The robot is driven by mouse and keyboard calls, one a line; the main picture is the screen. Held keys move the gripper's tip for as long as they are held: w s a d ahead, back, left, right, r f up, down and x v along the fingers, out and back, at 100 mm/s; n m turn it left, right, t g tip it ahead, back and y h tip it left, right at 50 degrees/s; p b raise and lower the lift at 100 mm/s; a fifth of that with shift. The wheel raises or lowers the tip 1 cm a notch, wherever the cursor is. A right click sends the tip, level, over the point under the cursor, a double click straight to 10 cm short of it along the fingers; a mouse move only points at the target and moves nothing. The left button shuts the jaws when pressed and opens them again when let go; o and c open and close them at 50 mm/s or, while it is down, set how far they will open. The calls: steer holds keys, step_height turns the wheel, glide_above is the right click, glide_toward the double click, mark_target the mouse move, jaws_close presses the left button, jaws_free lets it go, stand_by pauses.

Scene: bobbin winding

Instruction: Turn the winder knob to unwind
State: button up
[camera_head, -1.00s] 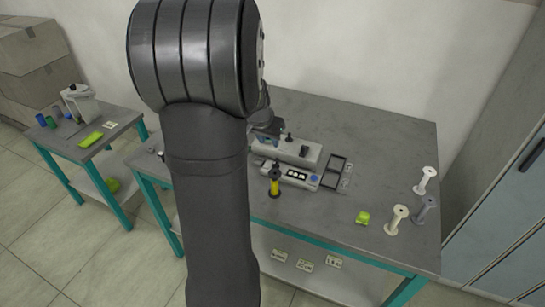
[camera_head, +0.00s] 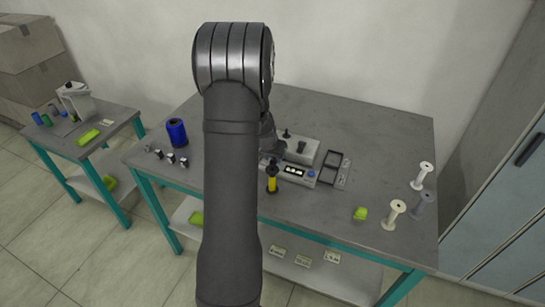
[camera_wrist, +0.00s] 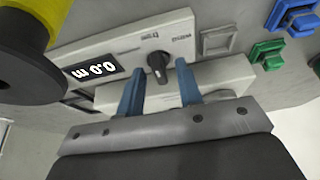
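The winder (camera_head: 300,175) is a pale grey unit on the table. Its dark knob (camera_wrist: 157,66) is seen close up in the wrist view, on a light panel with small lettering. My gripper (camera_wrist: 157,68) is open, one blue finger to each side of the knob, with a gap on both sides. I cannot tell how deep the tips are. The display (camera_wrist: 93,73) reads 0.0 m, upside down. A yellow-wound bobbin (camera_head: 272,182) stands upright at the winder's left; it also shows in the wrist view (camera_wrist: 28,35).
A blue spool (camera_head: 177,133) and small clips (camera_head: 169,158) are left of my arm. Pale spools (camera_head: 395,214) and a green item (camera_head: 360,214) stand at the table's right. The table's back right is clear.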

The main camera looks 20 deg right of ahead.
jaws_close()
steer(key=shift+n, duration=0.3)
steer(key=n, duration=0.2)
steer(key=n+t+y, duration=0.1)
steer(key=n, duration=0.1)
steer(key=shift+s+d+y, duration=0.1)
steer(key=shift+d+y, duration=0.1)
steer(key=shift+y, duration=0.1)
steer(key=shift+n+y, duration=0.8)
steer(key=shift+n, duration=1.3)
steer(key=shift+f, duration=0.1)
jaws_free()
